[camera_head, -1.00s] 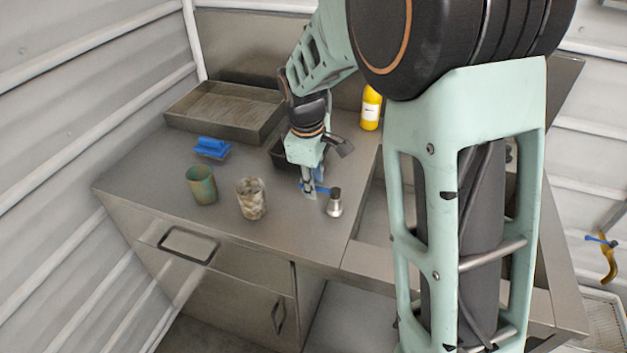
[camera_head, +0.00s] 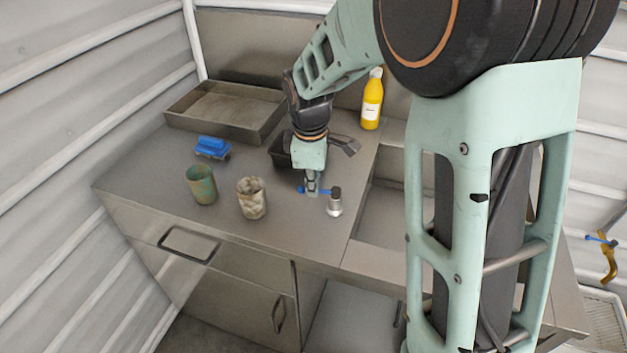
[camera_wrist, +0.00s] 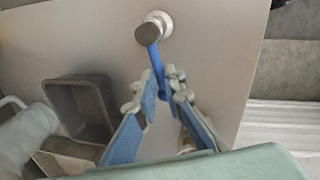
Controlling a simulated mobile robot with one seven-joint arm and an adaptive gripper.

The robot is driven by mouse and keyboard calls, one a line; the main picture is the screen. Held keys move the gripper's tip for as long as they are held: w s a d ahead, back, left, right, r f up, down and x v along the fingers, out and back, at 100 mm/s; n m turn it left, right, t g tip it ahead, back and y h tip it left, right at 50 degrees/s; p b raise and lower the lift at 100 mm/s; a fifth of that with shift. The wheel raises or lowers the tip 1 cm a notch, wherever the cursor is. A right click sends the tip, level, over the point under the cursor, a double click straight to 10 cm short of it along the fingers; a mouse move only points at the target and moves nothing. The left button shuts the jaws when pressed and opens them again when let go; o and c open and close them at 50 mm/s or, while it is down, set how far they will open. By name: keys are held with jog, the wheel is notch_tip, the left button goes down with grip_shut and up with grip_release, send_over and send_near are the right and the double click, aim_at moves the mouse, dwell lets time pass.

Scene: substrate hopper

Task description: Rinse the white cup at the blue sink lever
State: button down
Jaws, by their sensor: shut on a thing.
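The blue sink lever (camera_head: 324,191) sticks out from a short silver tap with a dark top (camera_head: 335,202) on the counter. It also shows in the wrist view (camera_wrist: 154,62), running from the tap down between my fingers. My gripper (camera_head: 312,187) is low over the counter and shut on the lever; its blue-padded fingertips (camera_wrist: 164,90) stand on either side of the lever's end. A cup, off-white with brown stains (camera_head: 251,199), stands upright on the counter to the left of my gripper. Its inside is mostly hidden.
A green cup (camera_head: 201,186) stands left of the white one. A blue brush (camera_head: 212,147), a shallow metal tray (camera_head: 180,122), a dark bin (camera_head: 281,155) and a yellow bottle (camera_head: 371,106) are behind. A recessed basin (camera_head: 385,212) lies right of the tap, partly behind my arm.

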jog(key=shift+s+n, duration=0.25)
jog(key=shift+n, duration=0.35)
jog(key=c, duration=2)
grip_release()
jog(key=r, duration=0.4)
jog(key=s+r, duration=0.1)
jog(key=r, duration=0.3)
jog(key=s+r, duration=0.1)
jog(key=r, duration=0.2)
jog(key=shift+s+a+r, duration=0.1)
jog(key=shift+s+r, duration=0.05)
jog(key=shift+r, duration=0.25)
